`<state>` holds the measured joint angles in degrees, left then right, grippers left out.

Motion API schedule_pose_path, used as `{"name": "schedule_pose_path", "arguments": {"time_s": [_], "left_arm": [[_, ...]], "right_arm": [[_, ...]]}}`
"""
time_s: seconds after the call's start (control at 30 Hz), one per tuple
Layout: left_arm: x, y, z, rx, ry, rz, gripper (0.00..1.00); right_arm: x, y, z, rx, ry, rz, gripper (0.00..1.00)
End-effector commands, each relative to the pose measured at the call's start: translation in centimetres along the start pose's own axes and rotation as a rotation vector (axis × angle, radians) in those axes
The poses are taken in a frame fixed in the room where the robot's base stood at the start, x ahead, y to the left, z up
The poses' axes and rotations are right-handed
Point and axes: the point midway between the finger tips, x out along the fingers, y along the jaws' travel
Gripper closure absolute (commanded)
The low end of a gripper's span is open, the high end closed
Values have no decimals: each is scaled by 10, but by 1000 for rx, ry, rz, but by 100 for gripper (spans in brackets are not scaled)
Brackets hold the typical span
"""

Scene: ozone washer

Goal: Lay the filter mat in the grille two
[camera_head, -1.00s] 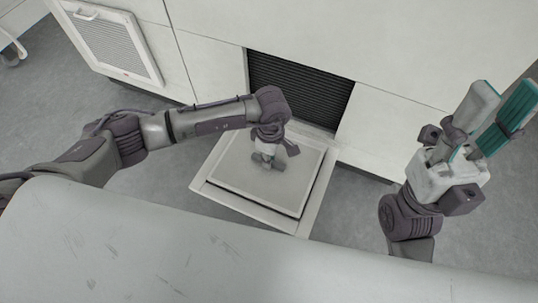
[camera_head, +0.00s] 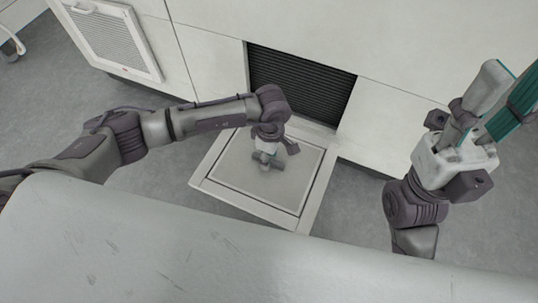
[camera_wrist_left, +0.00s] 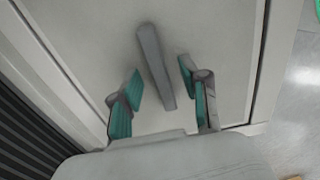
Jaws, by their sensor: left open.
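The filter mat (camera_head: 235,165) is a flat pale grey panel lying in the frame of the folded-down grille (camera_head: 208,187), below the dark louvred opening. In the left wrist view the mat (camera_wrist_left: 90,45) carries a grey bar-shaped grip (camera_wrist_left: 154,65). My left gripper (camera_head: 265,160) is over the mat's middle; in the left wrist view its teal-padded fingers (camera_wrist_left: 161,80) stand open on either side of the bar, with gaps visible. My right gripper (camera_head: 500,92) is raised at the right, its fingers spread and nothing seen between them.
The dark louvred opening (camera_head: 300,85) is in the white cabinet front behind the grille. A second, closed grille (camera_head: 105,40) is on the cabinet at upper left. A pale rounded surface (camera_head: 190,240) fills the foreground. Grey floor (camera_head: 345,215) is clear right of the open grille.

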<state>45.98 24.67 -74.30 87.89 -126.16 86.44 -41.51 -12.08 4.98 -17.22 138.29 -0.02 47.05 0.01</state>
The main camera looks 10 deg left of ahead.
Motion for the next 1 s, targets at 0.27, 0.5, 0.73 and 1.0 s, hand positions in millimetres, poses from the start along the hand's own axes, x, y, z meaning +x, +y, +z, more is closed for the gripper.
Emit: {"name": "schedule_pose_path", "arguments": {"time_s": [0.27,0.5,0.73,1.0], "left_arm": [[-12,1,0,-1,0,2,55],[-61,1,0,2,0,5,55],[-103,1,0,0,0,3,55],[-120,0,0,-1,1,0,55]], "right_arm": [[-1,0,0,-1,-3,2,60],[-1,0,0,-1,-2,1,60],[-1,0,0,0,-2,1,60],[0,0,0,0,-2,0,60]]}}
